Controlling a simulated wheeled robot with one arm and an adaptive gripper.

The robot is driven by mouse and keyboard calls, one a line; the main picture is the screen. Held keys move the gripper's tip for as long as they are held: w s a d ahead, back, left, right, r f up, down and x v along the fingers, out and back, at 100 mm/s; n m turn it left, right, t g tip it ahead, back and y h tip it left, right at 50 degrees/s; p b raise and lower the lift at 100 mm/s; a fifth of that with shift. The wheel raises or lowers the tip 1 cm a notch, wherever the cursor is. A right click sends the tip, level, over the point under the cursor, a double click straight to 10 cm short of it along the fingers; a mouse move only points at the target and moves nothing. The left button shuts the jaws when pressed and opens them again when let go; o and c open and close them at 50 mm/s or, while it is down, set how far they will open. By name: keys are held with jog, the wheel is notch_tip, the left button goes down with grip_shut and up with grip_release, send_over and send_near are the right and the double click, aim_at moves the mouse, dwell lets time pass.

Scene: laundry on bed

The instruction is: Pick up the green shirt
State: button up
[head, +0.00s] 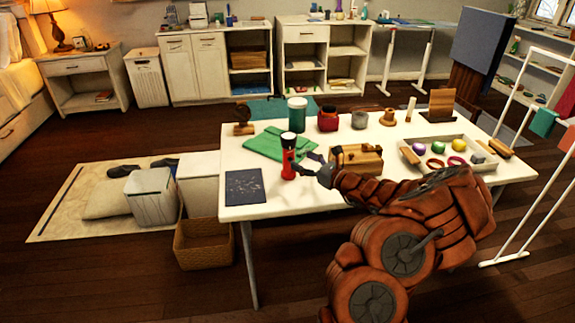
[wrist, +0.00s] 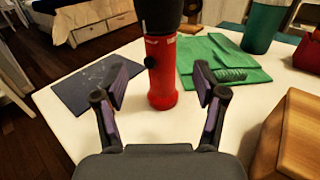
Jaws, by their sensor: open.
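The green shirt (head: 262,145) lies folded flat on the white table, behind the red flashlight. In the wrist view the green shirt (wrist: 222,60) is at the upper right, beyond my right finger. A red and black flashlight (head: 288,160) stands upright between my gripper and the shirt, and partly hides the shirt. In the wrist view the flashlight (wrist: 162,75) stands centred between and ahead of my fingers. My gripper (head: 306,168) is open and empty; in the wrist view its fingers (wrist: 160,95) are spread apart. It is not touching the shirt.
A dark blue sheet (head: 246,187) lies at the table's left corner. A wooden box (head: 357,158) stands right of my gripper. A green canister (head: 297,114) and a red jar (head: 328,119) stand behind. A tray (head: 478,167) with small items is at the right.

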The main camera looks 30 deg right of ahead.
aim_at(293, 154)
jog(key=shift+r+p+x, duration=0.2)
jog(key=shift+p+x, duration=0.25)
jog(key=shift+x, duration=3.1)
